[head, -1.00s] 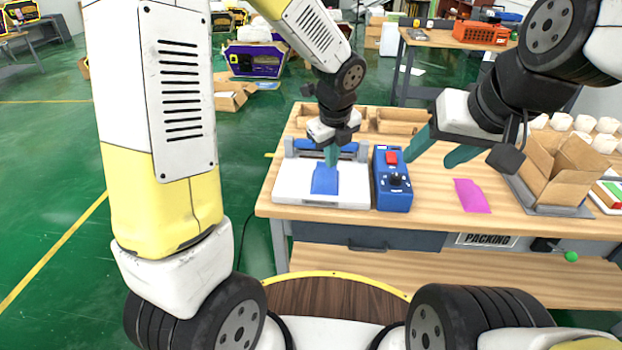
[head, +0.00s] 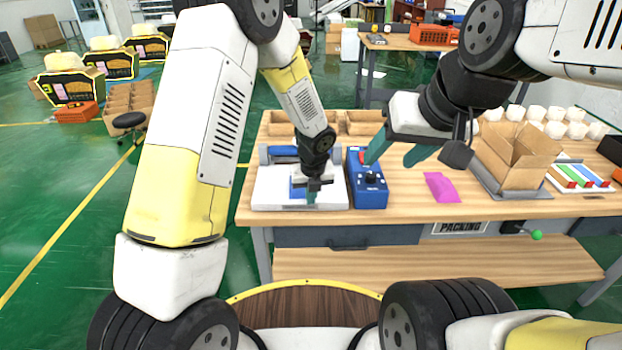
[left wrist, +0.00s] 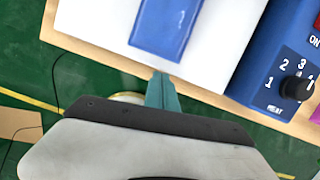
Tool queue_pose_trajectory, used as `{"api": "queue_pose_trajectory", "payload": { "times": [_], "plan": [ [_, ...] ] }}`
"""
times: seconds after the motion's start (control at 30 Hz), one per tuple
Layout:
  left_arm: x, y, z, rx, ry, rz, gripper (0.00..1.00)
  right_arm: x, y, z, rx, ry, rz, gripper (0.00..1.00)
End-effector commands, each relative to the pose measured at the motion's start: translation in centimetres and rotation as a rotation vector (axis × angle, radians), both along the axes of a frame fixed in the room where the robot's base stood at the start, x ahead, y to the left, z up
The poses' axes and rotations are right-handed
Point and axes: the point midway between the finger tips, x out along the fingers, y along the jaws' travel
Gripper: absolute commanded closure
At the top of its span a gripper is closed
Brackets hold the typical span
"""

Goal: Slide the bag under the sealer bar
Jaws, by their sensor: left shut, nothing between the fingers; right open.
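The blue bag (head: 298,187) lies flat on the white sealer bed (head: 272,197), partly hidden by my left gripper in the head view. The bag also shows in the left wrist view (left wrist: 163,28), close ahead of the fingertips. The blue sealer bar (head: 284,152) runs along the back of the bed. My left gripper (head: 313,198) is shut and empty, over the front part of the bed at the bag's near right. In the left wrist view its teal fingers (left wrist: 162,90) are together. My right gripper (head: 397,155) is open and empty, held above the table right of the control box.
The blue control box (head: 367,183) with a red switch and black knob stands right of the sealer. A pink sheet (head: 441,187) lies on the table, with an open cardboard box (head: 513,160) further right. Small cardboard trays (head: 362,122) stand behind the sealer.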

Motion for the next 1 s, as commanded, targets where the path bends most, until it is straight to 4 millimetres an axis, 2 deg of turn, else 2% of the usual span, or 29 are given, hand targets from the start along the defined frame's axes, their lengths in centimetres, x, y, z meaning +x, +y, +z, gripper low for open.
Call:
{"api": "queue_pose_trajectory", "payload": {
  "times": [0.2,0.63,0.9,1.0],
  "plan": [
    [1.9,0.4,0.0,0.001,0.002,0.002,1.0,0.0,0.0,0.0,0.0,0.0,0.0,0.45],
    [2.4,0.5,0.0,0.0,0.003,0.001,1.0,0.0,0.0,0.0,0.0,0.0,0.0,0.45],
    [6.5,1.2,-0.1,-0.001,0.003,0.004,1.0,0.0,0.0,0.0,0.0,0.0,0.0,0.45],
    [7.3,1.3,-0.1,-0.001,0.003,0.002,1.0,0.0,0.0,0.0,0.0,0.0,0.0,0.45]
  ]
}}
